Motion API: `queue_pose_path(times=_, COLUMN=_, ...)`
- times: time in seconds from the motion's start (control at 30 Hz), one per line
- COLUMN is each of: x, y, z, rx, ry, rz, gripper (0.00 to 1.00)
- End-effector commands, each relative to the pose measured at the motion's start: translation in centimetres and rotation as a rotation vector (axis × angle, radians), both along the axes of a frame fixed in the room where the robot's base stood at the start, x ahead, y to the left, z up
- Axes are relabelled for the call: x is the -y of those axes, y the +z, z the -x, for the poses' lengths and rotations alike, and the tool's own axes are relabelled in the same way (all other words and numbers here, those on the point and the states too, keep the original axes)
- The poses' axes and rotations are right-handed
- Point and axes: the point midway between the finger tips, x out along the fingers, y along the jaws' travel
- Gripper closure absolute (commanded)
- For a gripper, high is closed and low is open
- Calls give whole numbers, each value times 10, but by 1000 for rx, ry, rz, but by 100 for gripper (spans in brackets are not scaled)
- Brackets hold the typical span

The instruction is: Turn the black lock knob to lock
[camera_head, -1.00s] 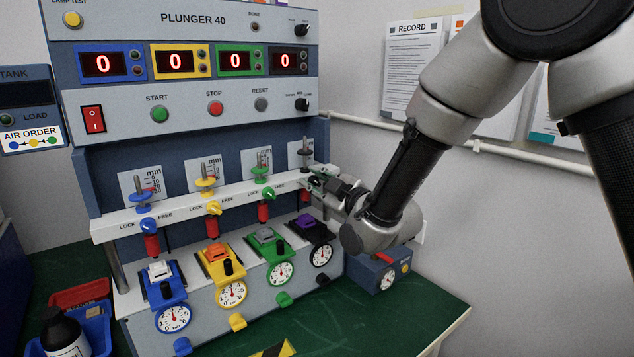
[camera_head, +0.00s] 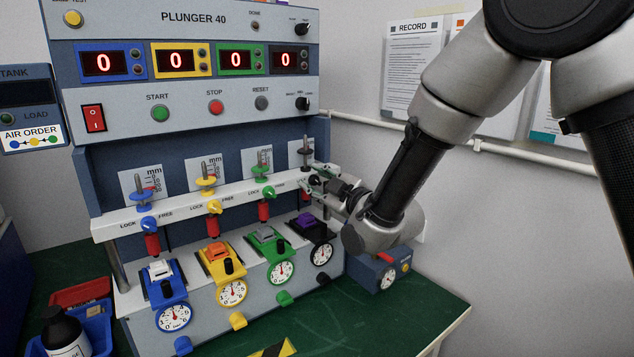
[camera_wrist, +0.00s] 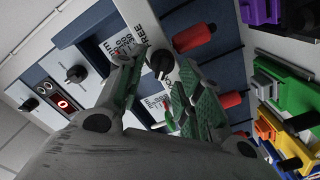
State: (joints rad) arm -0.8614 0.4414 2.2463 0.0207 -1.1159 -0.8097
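The black lock knob (camera_head: 315,181) is at the right end of the white rail, partly hidden by my gripper (camera_head: 319,179) in the head view. In the wrist view the black knob (camera_wrist: 161,62) shows beside the "FREE" label, in the gap between the fingertips. My gripper (camera_wrist: 153,78) is open, with its green-padded fingers apart on either side of the knob. I cannot tell whether either finger touches it. The "LOCK" label for this knob is mostly hidden by the fingers.
The green knob (camera_head: 268,192), yellow knob (camera_head: 214,207) and blue knob (camera_head: 148,224) sit along the rail to the left. Red plungers hang below the rail. A small blue box with a gauge (camera_head: 388,279) stands under my wrist. Green table is bare at the front right.

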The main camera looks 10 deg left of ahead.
Motion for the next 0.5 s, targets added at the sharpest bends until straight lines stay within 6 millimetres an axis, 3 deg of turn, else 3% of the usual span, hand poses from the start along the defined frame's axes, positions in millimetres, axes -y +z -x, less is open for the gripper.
queue_pose_path(times=0.3, x=38, y=0, z=34, rx=-1, ry=0, rz=1, gripper=64)
queue_pose_path(times=0.5, x=53, y=0, z=47, rx=-1, ry=0, rz=1, gripper=64)
